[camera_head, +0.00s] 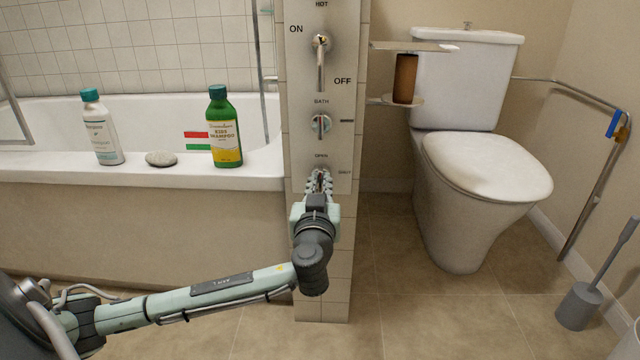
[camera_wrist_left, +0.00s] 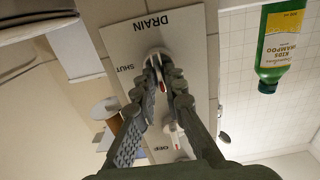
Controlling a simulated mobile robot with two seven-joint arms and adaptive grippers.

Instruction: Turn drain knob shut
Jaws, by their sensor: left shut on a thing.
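The drain knob (camera_wrist_left: 157,58) is a small light metal knob on the wall panel under the word DRAIN, which appears upside down in the left wrist view. The word SHUT is beside it. My left gripper (camera_wrist_left: 165,82) is shut on the knob, with the two fingers on either side of it. A red mark shows between the fingers. In the head view, my left gripper (camera_head: 319,180) is at the low end of the panel (camera_head: 300,140), under the word OPEN, and hides most of the knob. My right gripper is not in view.
Above on the panel are the bath knob (camera_head: 320,124) and the hot lever (camera_head: 320,60). A green shampoo bottle (camera_head: 224,130), a white bottle (camera_head: 102,130) and a grey stone (camera_head: 160,159) stand on the tub rim. A toilet (camera_head: 485,165) is at right.

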